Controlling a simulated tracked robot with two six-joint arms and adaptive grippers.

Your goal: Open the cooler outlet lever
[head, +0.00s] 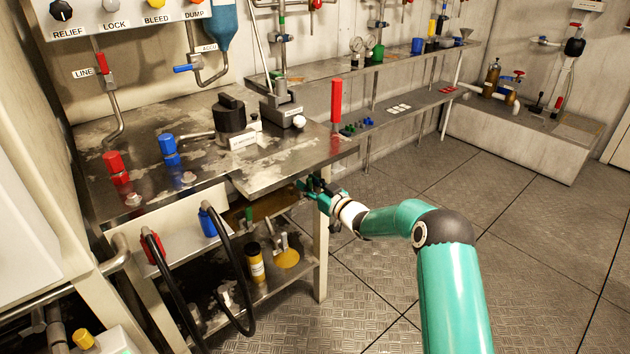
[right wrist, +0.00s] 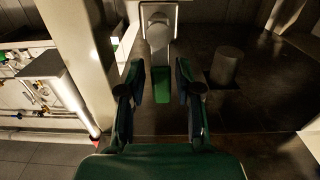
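My right gripper (head: 310,187) is just under the front right corner of the steel bench, its arm coming in from the lower right. In the right wrist view the gripper (right wrist: 160,82) is open, with a dark finger on each side. A pale lever with a green grip (right wrist: 161,88) hangs from a bracket and shows between the fingers, with a visible gap on both sides. I cannot tell its depth from the fingertips. No readable label confirms it as the cooler outlet lever. In the head view a small green part (head: 249,214) shows under the bench. My left gripper is out of view.
The steel bench top (head: 275,172) overhangs the gripper, and a pale bench leg (head: 321,255) stands close below it. A dark cylinder (right wrist: 226,66) is right of the fingers. Black hoses (head: 237,285) hang at the left. The plated floor (head: 370,285) has free room.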

